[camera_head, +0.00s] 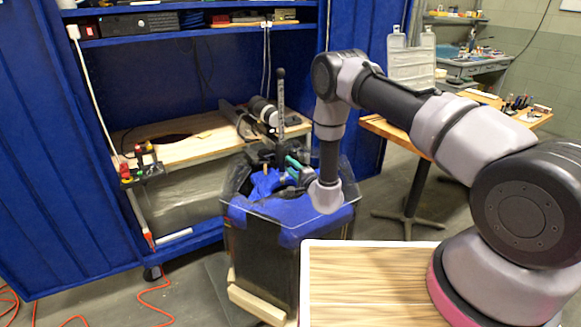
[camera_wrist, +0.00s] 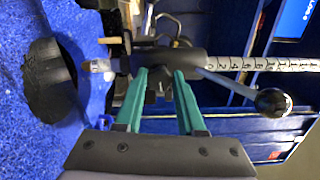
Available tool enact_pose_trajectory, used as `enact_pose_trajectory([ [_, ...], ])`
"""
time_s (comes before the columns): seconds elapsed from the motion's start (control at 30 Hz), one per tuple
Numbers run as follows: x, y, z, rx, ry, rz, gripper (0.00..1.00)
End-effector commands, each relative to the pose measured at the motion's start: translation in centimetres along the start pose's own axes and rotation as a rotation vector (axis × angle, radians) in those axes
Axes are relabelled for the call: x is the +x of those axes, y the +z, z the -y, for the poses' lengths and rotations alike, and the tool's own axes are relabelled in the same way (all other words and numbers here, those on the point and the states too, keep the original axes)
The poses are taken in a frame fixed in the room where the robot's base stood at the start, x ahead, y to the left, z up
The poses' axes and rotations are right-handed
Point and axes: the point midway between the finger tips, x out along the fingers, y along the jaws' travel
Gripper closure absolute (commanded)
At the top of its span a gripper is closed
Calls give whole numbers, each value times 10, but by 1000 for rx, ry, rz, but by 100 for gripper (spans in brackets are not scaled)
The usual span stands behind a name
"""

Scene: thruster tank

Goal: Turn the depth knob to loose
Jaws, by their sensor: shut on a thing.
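My gripper (camera_head: 296,168), with teal fingers, is at the dark clamp on top of the tank, beside the upright numbered shaft (camera_head: 281,98). In the wrist view, its two fingertips (camera_wrist: 160,75) are closed against a dark rounded part (camera_wrist: 185,60) that looks like the depth knob. The fingertips partly hide it. A silver lever with a black ball end (camera_wrist: 272,102) sticks out to its right. The numbered scale (camera_wrist: 270,64) runs off to the right behind it. I cannot tell whether the knob is tight or loose.
The dark tank (camera_head: 262,255) has blue lining at its rim (camera_head: 310,212). A black round thing (camera_wrist: 48,82) lies left of my fingers. A wooden-topped bench (camera_head: 180,138) and blue cabinet stand behind. A wood-topped surface (camera_head: 360,285) is in front.

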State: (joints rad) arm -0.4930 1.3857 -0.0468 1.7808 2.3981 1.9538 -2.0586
Motion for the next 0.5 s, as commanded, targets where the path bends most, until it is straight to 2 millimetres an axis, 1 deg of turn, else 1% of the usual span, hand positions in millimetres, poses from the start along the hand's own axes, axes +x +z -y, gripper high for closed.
enact_pose_trajectory([
  [0.2, 0, 1, -1, -179, 2, 2, 100],
  [0.5, 0, 0, -1, -350, 2, 2, 100],
])
